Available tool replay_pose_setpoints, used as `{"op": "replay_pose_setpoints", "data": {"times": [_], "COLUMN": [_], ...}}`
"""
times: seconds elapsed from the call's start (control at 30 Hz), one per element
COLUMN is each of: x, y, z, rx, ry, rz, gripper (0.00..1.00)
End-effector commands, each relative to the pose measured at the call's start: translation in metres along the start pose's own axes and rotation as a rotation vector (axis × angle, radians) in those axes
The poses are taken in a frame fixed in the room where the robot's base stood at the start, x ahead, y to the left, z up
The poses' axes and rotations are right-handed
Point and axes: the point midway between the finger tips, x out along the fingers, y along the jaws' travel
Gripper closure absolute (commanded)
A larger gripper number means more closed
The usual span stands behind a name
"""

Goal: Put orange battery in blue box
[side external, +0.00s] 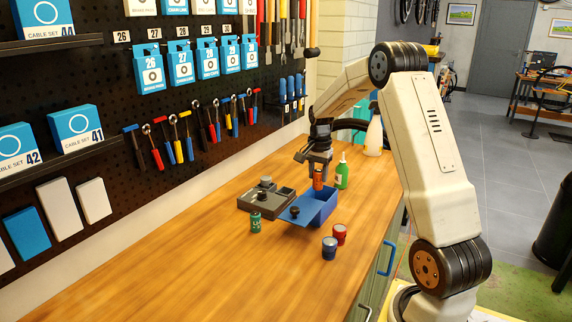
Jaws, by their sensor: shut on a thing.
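My gripper (318,173) points down over the far part of the open blue box (322,212) on the wooden bench. It is shut on the orange battery (318,181), which hangs upright between the fingers. The battery's lower end is at or just above the box's rim; I cannot tell whether it is inside. The box's floor is mostly hidden by its near wall. A dark round knob (294,211) shows at the box's left end.
A grey device (262,196) with knobs stands left of the box. A green can (255,222), a blue can (329,248) and a red can (339,234) stand nearby. A green bottle (342,174) is close behind the box. The near bench is clear.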

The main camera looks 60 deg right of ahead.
Motion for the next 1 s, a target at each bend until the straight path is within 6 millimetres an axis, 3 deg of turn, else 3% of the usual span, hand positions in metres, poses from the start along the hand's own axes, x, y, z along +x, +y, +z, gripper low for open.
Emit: {"op": "replay_pose_setpoints", "data": {"times": [0.27,0.6,1.0], "x": [0.007,0.041,0.057], "y": [0.000,0.001,0.001], "z": [-0.004,-0.003,-0.003], "rx": [-0.005,-0.004,-0.004], "ry": [0.000,-0.001,-0.002], "rz": [0.001,0.001,0.002], "gripper": [1.00,1.00,1.00]}}
